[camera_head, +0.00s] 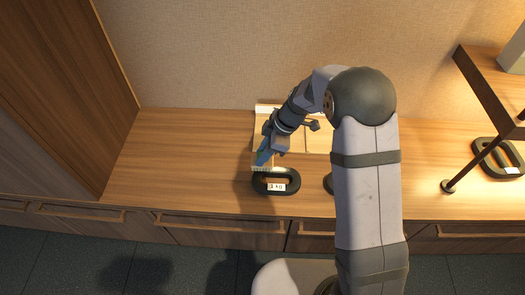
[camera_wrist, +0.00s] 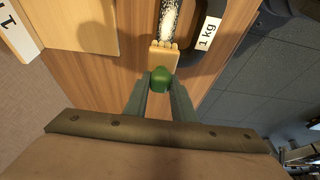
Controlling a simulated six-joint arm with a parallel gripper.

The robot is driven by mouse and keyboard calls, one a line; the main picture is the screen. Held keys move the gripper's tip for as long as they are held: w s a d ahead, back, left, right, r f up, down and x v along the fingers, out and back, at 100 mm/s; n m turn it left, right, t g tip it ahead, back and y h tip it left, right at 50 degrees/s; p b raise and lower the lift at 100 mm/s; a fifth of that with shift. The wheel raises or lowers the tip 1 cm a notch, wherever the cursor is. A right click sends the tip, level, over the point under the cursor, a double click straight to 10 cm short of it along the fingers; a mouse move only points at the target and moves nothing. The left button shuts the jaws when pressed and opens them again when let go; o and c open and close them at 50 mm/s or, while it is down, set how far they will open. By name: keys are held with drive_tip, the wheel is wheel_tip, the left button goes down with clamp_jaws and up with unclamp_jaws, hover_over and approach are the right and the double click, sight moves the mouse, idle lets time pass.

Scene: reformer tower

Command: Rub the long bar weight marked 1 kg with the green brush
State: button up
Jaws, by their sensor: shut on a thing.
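The black loop-shaped bar weight (camera_head: 292,185) lies on the wooden counter, its white 1 kg label on the near bar. In the wrist view the label (camera_wrist: 208,33) is at the upper right, and a dark bar with a white speckled coating (camera_wrist: 170,18) runs at the top. My gripper (camera_wrist: 160,82) is shut on the green brush (camera_wrist: 161,77). The brush's pale wooden tufted end (camera_wrist: 163,55) points at the speckled bar; I cannot tell whether it touches. In the head view my gripper (camera_head: 264,157) is over the weight's far left side.
Pale wooden boards (camera_head: 318,140) stand behind the gripper. Part of another dark object (camera_head: 328,183) shows beside my arm. Another dark loop weight (camera_head: 497,172) lies at the right, near a shelf post (camera_head: 470,165). The counter's left side (camera_head: 180,155) is clear.

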drive_tip(key=shift+d+f, duration=0.75)
drive_tip(key=shift+f, duration=0.05)
drive_tip(key=shift+d+p, duration=0.75)
drive_tip(key=shift+d, duration=3.4)
drive_tip(key=shift+a+r+p, duration=0.1)
drive_tip(key=shift+r+p, duration=0.05)
drive_tip(key=shift+p, duration=0.25)
drive_tip(key=shift+a+f+b, duration=0.2)
drive_tip(key=shift+a+b, duration=0.2)
drive_tip(key=shift+a, duration=0.45)
drive_tip(key=shift+a+b, duration=0.6)
drive_tip(key=shift+a, duration=3.2)
drive_tip(key=shift+a+r, duration=0.25)
drive_tip(key=shift+d+r+p, duration=0.1)
drive_tip(key=shift+r+p, duration=2)
drive_tip(key=shift+r, duration=1.8)
